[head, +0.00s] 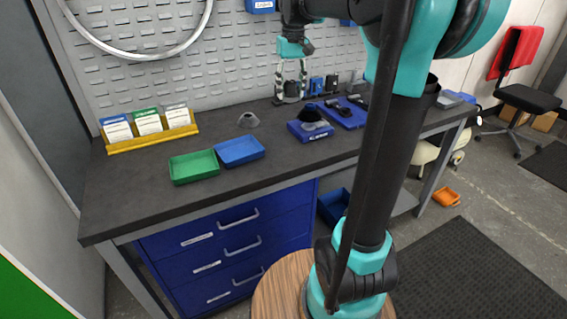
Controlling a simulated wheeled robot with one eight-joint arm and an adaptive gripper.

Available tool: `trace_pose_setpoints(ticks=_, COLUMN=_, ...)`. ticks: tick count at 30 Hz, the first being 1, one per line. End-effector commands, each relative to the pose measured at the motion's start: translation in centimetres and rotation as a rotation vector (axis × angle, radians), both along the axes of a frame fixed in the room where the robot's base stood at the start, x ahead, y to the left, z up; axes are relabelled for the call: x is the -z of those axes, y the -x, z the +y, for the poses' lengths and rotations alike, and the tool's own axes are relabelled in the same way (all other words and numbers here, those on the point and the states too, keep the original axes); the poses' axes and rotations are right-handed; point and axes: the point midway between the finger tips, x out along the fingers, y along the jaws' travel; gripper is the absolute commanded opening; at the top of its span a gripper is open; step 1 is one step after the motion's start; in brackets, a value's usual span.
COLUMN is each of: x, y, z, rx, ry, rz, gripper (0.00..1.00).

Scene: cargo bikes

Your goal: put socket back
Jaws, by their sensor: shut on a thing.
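My gripper (291,84) is over the back of the workbench, in front of the pegboard, pointing down. Its two fingers are closed on a small dark grey piece, which looks like the socket (291,91). The piece is low, close to the bench top; I cannot tell whether it touches it. Just right of it stand small blue blocks (316,86) near the pegboard. In front of them lies a blue tray (340,112) with dark parts on it. A blue base (310,132) with a dark and grey cone-shaped part sits nearer the front.
The workbench (120,205) has free room at its left front. A wheel rim (140,54) hangs at upper left. My arm covers the bench's right part.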

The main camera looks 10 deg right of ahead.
Motion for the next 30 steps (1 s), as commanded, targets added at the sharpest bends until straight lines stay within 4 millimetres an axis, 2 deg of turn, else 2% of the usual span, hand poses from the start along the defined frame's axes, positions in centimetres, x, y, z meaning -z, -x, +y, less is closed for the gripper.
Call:
trace_pose_setpoints(ticks=5, x=1.6, y=0.0, z=0.0, rx=-0.003, ry=0.0, rz=0.0, gripper=0.0)
trace_pose_setpoints(ticks=21, x=14.2, y=0.0, z=0.0, rx=-0.003, ry=0.0, rz=0.0, gripper=0.0)
trace_pose_setpoints(ticks=30, x=17.0, y=0.0, z=0.0, rx=-0.002, ry=0.0, rz=0.0, gripper=0.0)
